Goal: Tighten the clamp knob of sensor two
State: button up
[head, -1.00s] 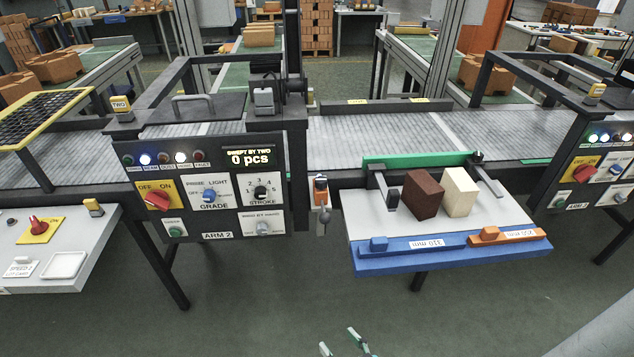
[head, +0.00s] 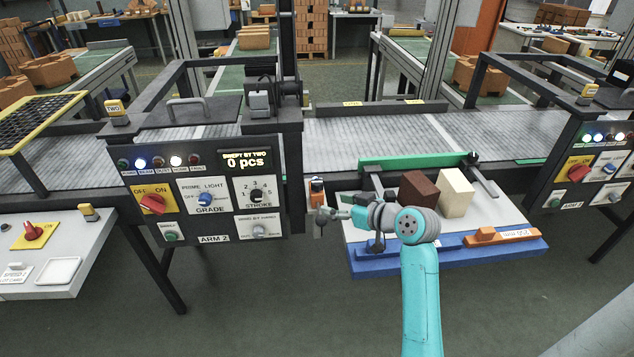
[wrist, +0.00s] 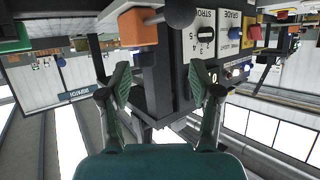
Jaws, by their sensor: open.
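The orange sensor (head: 317,188) sits on a bracket at the right side of the ARM 2 panel (head: 210,192). Its grey clamp knob (head: 321,215) hangs just below it. In the wrist view the orange sensor block (wrist: 138,28) is at the top, with the dark round knob (wrist: 180,12) beside it, partly cut by the frame edge. My gripper (head: 342,213) is just right of the knob in the head view. In the wrist view my gripper (wrist: 165,85) is open with nothing between its fingers, and the knob lies beyond the fingertips. Contact cannot be told.
Right of the sensor, a white shelf with a blue front edge (head: 375,266) holds a brown block (head: 418,190) and a cream block (head: 456,193), behind my arm. A conveyor (head: 400,135) runs behind. The floor in front is clear.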

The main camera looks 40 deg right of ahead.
jog(key=n, duration=0.1)
send_near(318, 182)
jog(key=x, duration=1)
jog(key=shift+w, duration=0.2)
jog(key=shift+y, duration=0.3)
jog(key=c, duration=1.2)
